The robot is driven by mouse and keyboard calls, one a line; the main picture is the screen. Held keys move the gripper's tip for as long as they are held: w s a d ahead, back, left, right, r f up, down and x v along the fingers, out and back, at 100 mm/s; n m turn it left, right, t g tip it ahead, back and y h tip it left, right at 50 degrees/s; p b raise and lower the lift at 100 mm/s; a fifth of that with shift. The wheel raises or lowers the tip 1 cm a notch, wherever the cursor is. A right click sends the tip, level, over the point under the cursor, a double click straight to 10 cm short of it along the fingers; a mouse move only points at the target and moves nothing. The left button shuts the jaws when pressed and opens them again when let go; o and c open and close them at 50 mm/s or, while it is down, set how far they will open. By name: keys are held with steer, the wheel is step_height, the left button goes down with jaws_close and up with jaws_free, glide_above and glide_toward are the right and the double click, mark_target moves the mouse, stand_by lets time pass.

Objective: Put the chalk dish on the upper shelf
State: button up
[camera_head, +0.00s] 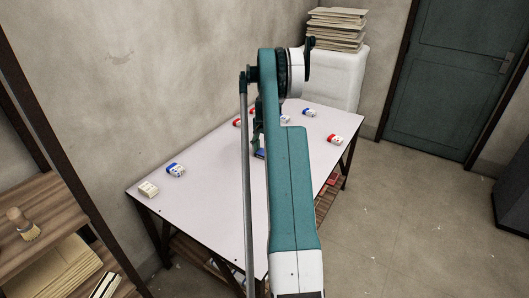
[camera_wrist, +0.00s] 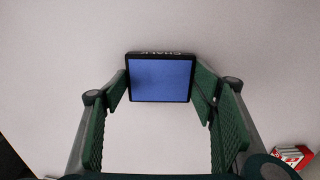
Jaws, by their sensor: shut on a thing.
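The chalk dish (camera_wrist: 160,82) is a shallow dark rectangular dish with a blue inside and the word CHALK on its far rim. My gripper (camera_wrist: 163,90) has its green fingers on the dish's left and right sides and is shut on it. In the head view a blue bit of the dish (camera_head: 259,154) shows beside my arm, over the white table; the arm hides most of it. I cannot tell whether it touches the tabletop. A wooden shelf unit (camera_head: 50,190) stands at the left edge, only partly in view.
The white table (camera_head: 215,215) holds several small red or blue boxes, such as one at right (camera_head: 334,139), and a pale block (camera_head: 149,188). A brush (camera_head: 22,224) stands on the wooden unit, with folders (camera_head: 65,270) lower down. A paper stack (camera_head: 337,28) sits on a white cabinet.

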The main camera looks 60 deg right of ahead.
steer(key=shift+f, duration=0.1)
steer(key=o, duration=1)
step_height(320, 180, up, 12)
steer(key=shift+r+p, duration=0.15)
steer(key=shift+p, duration=0.95)
steer(key=shift+a, duration=0.1)
